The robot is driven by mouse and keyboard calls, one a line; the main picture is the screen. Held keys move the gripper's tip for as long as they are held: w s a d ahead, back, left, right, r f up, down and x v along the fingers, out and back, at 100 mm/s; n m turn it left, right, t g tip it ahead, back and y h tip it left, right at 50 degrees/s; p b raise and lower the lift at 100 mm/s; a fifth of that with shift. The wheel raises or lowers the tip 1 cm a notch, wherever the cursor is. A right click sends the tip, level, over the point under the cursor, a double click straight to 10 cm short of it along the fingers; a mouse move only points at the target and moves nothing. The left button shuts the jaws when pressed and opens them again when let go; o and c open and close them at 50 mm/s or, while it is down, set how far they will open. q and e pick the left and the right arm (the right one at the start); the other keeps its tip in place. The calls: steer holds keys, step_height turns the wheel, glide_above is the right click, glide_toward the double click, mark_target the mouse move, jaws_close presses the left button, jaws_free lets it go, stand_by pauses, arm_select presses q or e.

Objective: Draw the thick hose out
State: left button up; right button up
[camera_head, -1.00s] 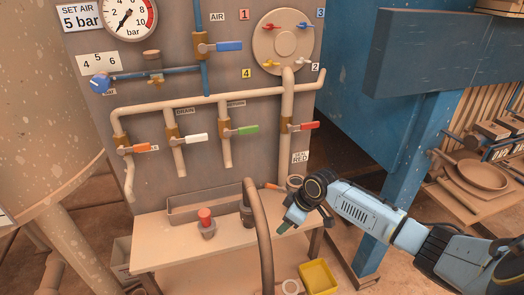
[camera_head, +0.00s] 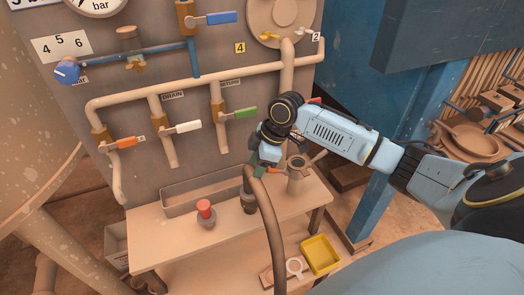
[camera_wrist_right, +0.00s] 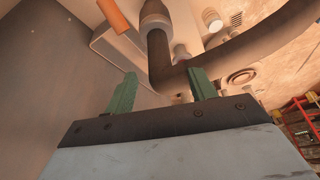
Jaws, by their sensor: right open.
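The thick brown hose (camera_head: 265,215) rises from below the bench front and bends over at its top. Its end goes down into a dark fitting (camera_head: 249,203) on the bench. My right gripper (camera_head: 258,166) is open near the hose's top bend. In the right wrist view, the green fingers (camera_wrist_right: 162,90) stand apart, and the hose (camera_wrist_right: 160,58) shows just beyond the gap between their tips. The hose does not appear held. A grey collar (camera_wrist_right: 154,14) sits around the hose end there. My left gripper is not in view.
A red-capped bottle (camera_head: 206,214) and a long tray (camera_head: 195,194) are on the bench (camera_head: 170,240). A grey cup (camera_head: 297,175) stands right of the hose. A yellow tray (camera_head: 320,253) lies below. Valve pipes run along the panel behind.

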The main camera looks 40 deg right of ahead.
mark_target(248, 177)
steer(key=x, duration=0.4)
steer(key=shift+f, duration=0.1)
steer(key=shift+w+a+f, duration=0.1)
steer(key=shift+w+f, duration=0.05)
steer(key=shift+f, duration=0.15)
steer(key=shift+a+f, duration=0.1)
steer(key=shift+f, duration=0.15)
steer(key=shift+c, duration=0.4)
jaws_close()
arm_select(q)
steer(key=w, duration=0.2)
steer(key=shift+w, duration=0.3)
arm_select(e)
steer(key=shift+r, duration=0.15)
